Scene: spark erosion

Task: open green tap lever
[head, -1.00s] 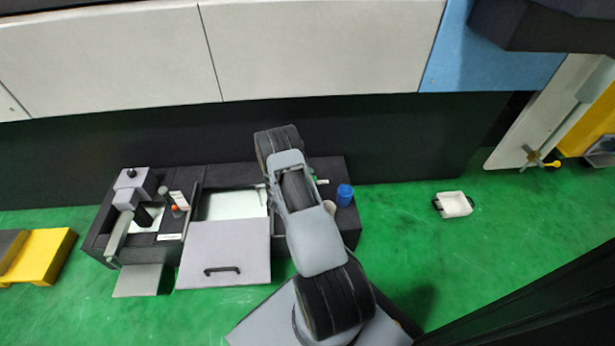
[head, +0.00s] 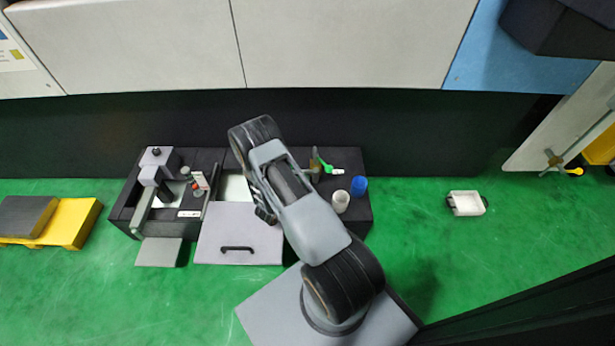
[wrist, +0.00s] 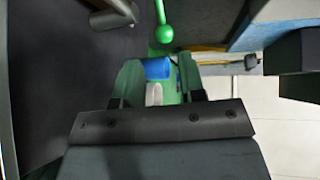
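The green tap lever (head: 322,163) stands on a brass tap at the back of the dark bench, right of my arm in the head view. In the wrist view the lever (wrist: 163,28) ends in a round green knob, beyond my fingertips and apart from them. My gripper (wrist: 159,66) is open there, with nothing held between its fingers. In the head view my gripper (head: 265,213) is partly hidden by my arm, left of the tap.
A blue cup (head: 359,186) and a white cup (head: 340,202) stand on the bench's right end. A grey lidded panel (head: 240,232) is at the bench front.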

